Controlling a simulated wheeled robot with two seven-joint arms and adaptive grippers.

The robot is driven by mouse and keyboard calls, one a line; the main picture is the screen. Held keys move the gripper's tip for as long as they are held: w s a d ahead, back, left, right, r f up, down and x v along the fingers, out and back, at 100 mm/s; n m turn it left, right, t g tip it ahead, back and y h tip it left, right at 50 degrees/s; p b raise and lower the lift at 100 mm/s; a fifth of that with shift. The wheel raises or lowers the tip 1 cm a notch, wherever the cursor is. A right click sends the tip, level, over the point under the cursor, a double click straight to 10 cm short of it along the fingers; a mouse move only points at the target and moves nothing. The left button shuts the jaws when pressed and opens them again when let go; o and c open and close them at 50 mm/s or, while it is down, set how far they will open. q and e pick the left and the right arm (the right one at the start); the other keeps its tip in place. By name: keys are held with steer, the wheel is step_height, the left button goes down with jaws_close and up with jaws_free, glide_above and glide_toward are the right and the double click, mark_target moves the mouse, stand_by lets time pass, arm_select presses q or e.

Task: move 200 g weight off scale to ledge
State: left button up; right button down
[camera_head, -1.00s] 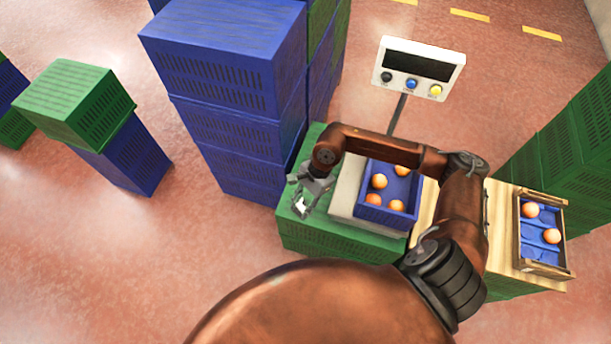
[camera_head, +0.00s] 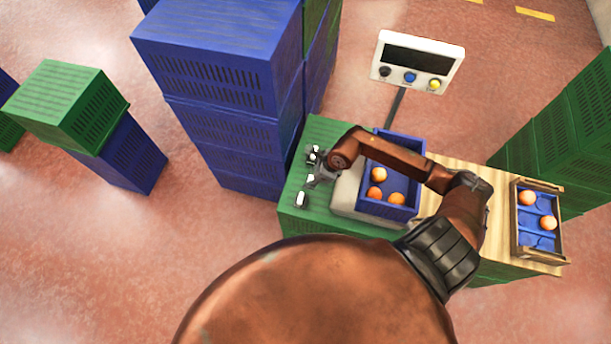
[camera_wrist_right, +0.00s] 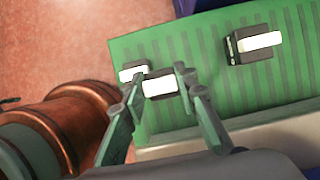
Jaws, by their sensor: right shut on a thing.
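My right gripper (camera_head: 312,178) is over the green crate top (camera_head: 296,218), left of the scale. In the wrist view its fingers (camera_wrist_right: 160,85) are shut on a small dark weight with a white top (camera_wrist_right: 158,86). I cannot tell whether this weight touches the green surface. A second weight (camera_wrist_right: 133,71) is close beside the left finger. A third weight (camera_wrist_right: 255,42) stands apart to the right on the green slats. Their markings are too small to read. The pale scale platform (camera_head: 345,198) is partly hidden by my right arm. My left gripper is not in view.
A blue crate (camera_head: 388,210) with oranges sits on the scale. The scale's display (camera_head: 417,62) stands behind on a post. A wooden-edged tray (camera_head: 540,257) with two oranges is at right. Tall blue crates (camera_head: 225,110) stand close left of the green surface.

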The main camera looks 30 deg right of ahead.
steer(key=w+f, duration=0.2)
steer(key=w+d+f+b, duration=0.1)
steer(key=w+f, duration=0.1)
steer(key=w+d+f+b, duration=0.1)
steer(key=f, duration=0.1)
steer(key=shift+w+f, duration=0.25)
steer(key=shift+w, duration=0.15)
step_height(320, 180, down, 3)
steer(key=shift+f+b, duration=0.1)
steer(key=shift+b, duration=0.45)
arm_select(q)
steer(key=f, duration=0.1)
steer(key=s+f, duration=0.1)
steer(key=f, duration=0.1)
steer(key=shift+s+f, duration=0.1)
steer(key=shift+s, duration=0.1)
arm_select(e)
steer(key=c, duration=2)
jaws_free()
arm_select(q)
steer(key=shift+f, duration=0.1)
arm_select(e)
steer(key=o, duration=0.5)
steer(key=shift+c, duration=0.2)
